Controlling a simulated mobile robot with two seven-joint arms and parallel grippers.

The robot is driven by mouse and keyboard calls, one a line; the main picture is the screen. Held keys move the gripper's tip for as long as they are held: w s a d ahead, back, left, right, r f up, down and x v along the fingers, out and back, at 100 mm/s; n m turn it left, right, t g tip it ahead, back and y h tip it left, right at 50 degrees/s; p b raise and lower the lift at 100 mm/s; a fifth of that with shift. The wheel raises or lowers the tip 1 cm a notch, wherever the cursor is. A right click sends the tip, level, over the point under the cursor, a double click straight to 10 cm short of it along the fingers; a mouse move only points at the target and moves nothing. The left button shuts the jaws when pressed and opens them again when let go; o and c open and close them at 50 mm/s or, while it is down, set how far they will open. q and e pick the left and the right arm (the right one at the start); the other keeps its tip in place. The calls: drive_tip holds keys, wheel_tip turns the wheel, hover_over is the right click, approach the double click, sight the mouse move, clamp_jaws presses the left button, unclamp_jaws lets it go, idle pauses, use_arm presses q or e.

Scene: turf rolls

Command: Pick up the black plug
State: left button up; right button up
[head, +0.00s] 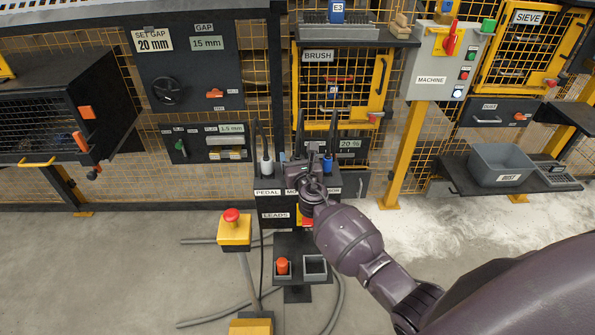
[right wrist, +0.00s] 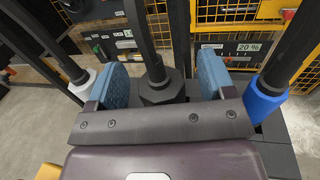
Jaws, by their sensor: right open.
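The black plug (right wrist: 162,88) stands upright in the right wrist view, with a thick black lead rising from it. My right gripper (right wrist: 160,78) is open, with its two blue finger pads on either side of the plug. Gaps show between the pads and the plug in that view. In the head view my right gripper (head: 303,170) is over the middle of the plug stand and mostly hides the black plug. A white plug (right wrist: 83,82) stands to the left and a blue plug (right wrist: 264,100) to the right, outside the fingers. My left gripper is not in view.
The stand bears labels PEDAL (head: 267,192) and LEADS (head: 275,215). Below it, a low shelf holds a red-orange piece (head: 283,266) and a small grey tray (head: 315,267). A yellow box with a red button (head: 234,232) stands front left. Yellow mesh fencing is behind.

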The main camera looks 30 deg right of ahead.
drive_tip(key=c, duration=1.1)
drive_tip(key=shift+o, duration=0.2)
